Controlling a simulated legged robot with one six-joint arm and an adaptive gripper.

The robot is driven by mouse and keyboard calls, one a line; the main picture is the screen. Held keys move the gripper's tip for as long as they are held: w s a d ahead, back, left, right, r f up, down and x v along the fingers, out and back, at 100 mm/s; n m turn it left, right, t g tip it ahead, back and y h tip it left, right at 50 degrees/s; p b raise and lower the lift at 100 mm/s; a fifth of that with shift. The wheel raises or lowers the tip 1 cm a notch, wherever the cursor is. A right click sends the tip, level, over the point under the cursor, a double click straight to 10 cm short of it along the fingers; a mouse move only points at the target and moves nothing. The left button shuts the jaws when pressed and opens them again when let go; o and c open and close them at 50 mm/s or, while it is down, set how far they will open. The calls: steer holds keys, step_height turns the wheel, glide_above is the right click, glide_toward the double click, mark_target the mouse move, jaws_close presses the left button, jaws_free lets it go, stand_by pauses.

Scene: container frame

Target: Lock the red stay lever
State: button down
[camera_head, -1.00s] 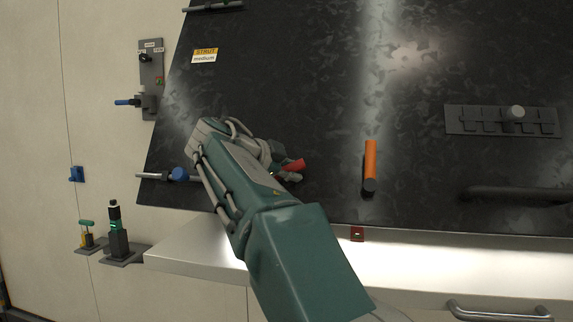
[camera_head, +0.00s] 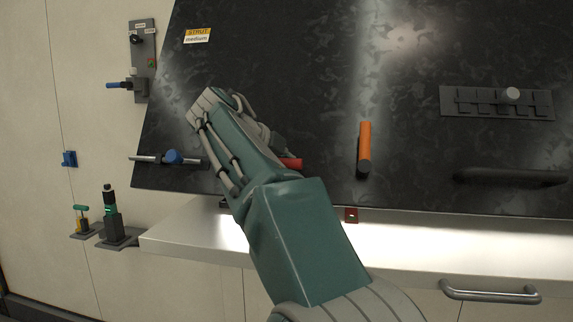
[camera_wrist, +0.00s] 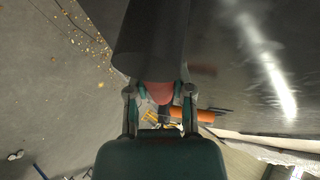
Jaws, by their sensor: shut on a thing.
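The red stay lever (camera_head: 291,163) shows in the head view as a short red end beside my forearm, at the lower part of the dark tilted panel (camera_head: 300,60). My arm hides most of it. In the wrist view the red piece (camera_wrist: 159,93) sits between the two fingers of my gripper (camera_wrist: 160,98), which is shut on it. A wide dark cylinder (camera_wrist: 152,45) stands just beyond the fingertips and covers part of the view. In the head view my fingers are hidden behind the arm.
An orange handle (camera_head: 364,145) stands right of the lever. A slotted bracket (camera_head: 495,103) and a dark bar handle (camera_head: 510,177) are further right. A blue-knobbed rod (camera_head: 172,158) is left of my arm. A steel ledge (camera_head: 410,243) with a small red fitting (camera_head: 351,215) runs below.

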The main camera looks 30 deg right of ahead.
steer(key=shift+f, duration=0.2)
steer(key=shift+c, duration=2.4)
jaws_free()
steer(key=shift+a+r, duration=0.1)
steer(key=shift+a+r, duration=0.25)
steer(key=v, duration=1.1)
steer(key=shift+a, duration=0.25)
